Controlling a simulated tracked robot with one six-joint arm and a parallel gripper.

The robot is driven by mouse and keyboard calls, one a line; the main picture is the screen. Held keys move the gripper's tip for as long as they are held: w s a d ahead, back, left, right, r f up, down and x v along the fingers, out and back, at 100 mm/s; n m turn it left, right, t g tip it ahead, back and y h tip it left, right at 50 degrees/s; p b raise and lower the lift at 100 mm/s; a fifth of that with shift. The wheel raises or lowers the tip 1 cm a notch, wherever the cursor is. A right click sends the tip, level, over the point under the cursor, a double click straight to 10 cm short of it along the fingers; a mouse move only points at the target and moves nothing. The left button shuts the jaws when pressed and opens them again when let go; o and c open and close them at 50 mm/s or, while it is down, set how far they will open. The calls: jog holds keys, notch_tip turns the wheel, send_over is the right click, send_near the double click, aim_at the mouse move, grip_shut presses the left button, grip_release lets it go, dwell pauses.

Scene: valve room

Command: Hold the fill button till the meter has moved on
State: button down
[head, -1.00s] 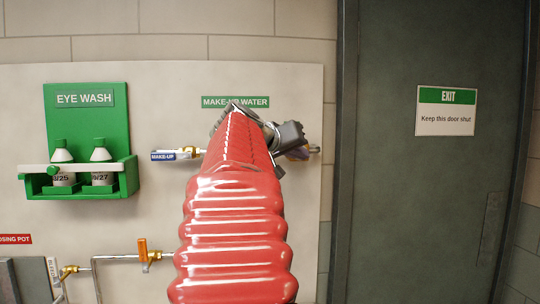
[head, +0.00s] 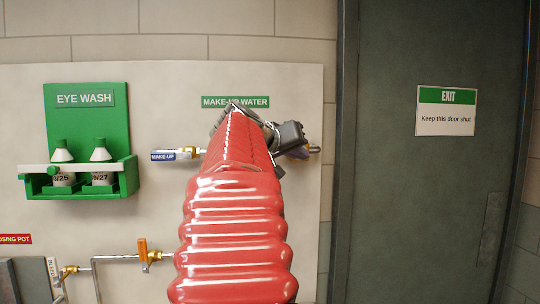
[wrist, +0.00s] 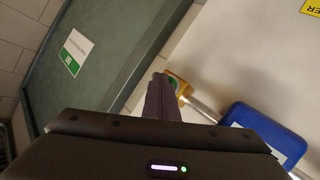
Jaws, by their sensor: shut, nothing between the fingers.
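My gripper (head: 298,153) shows only in part past the right side of my red-sleeved arm, in front of the make-up water pipe. In the wrist view its dark fingers (wrist: 161,98) are shut with nothing between them, beside a brass fitting (wrist: 178,85) on a pipe. I cannot tell whether they touch it. A blue box (wrist: 262,135) with a white label sits on the same pipe, partly behind the gripper body. I cannot make out the fill button or the meter's reading. My arm hides the middle of the make-up line under its green sign (head: 235,102).
A green eye wash station (head: 92,140) with two bottles hangs at left. A lower pipe has an orange-handled valve (head: 143,249). A dark exit door (head: 430,200) stands at right. A yellow label (wrist: 312,8) is cut off in the wrist view.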

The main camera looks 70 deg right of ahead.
jog(key=shift+s+a, duration=0.45)
jog(key=shift+a, duration=0.4)
jog(key=s+a, duration=0.1)
jog(key=a, duration=0.2)
jog(key=s+a, duration=0.1)
jog(key=shift+s+a, duration=0.15)
jog(key=shift+s, duration=0.15)
dwell(0.4)
